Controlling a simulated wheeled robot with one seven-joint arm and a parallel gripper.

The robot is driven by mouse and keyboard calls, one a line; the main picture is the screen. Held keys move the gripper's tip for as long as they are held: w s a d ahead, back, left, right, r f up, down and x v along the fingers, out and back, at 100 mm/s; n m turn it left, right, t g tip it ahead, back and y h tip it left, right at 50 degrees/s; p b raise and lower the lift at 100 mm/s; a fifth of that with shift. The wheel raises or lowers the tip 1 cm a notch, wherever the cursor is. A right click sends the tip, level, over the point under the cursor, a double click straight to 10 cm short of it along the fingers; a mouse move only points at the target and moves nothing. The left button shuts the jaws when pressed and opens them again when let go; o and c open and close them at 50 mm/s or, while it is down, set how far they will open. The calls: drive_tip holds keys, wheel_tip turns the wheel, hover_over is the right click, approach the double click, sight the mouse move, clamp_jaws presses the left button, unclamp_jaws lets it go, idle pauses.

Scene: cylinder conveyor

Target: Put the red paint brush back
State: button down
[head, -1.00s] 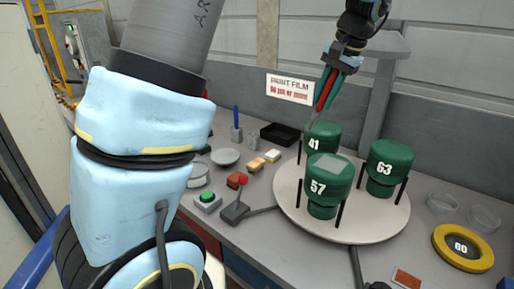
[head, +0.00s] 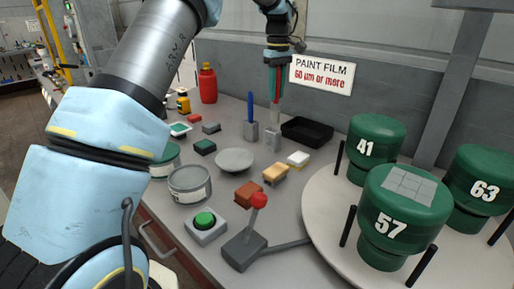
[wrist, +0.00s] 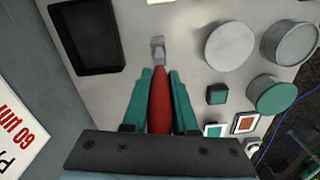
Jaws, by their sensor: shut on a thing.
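My gripper (head: 277,90) is shut on the red paint brush (wrist: 160,98), with its teal fingers on both sides of the red handle. In the head view the brush hangs upright, its pale lower end pointing down. A small grey holder block (head: 273,138) stands on the bench right under the brush. It also shows in the wrist view (wrist: 157,47), just past the brush's end. I cannot tell whether the brush's end touches the holder. A blue brush (head: 250,106) stands in a similar grey holder (head: 250,132) to the left.
A black tray (head: 307,131) lies right of the holder. A grey dish (head: 234,160), paint cans (head: 190,184), sponges, a green button box (head: 206,226) and a red-knobbed lever (head: 258,202) are nearer. A turntable (head: 330,222) with green numbered cylinders stands at right. A wall is behind.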

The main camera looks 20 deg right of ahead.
sight(273, 121)
drive_tip(key=f, duration=0.2)
drive_tip(key=f+p, duration=0.1)
drive_tip(key=f, duration=0.1)
drive_tip(key=w+f, duration=0.1)
drive_tip(key=f, duration=0.1)
drive_tip(key=shift+a, duration=0.2)
drive_tip(key=shift+f+p, duration=0.7)
drive_tip(key=shift+f, duration=1.45)
drive_tip(key=shift+f, duration=0.15)
drive_tip(key=c, duration=0.7)
unclamp_jaws()
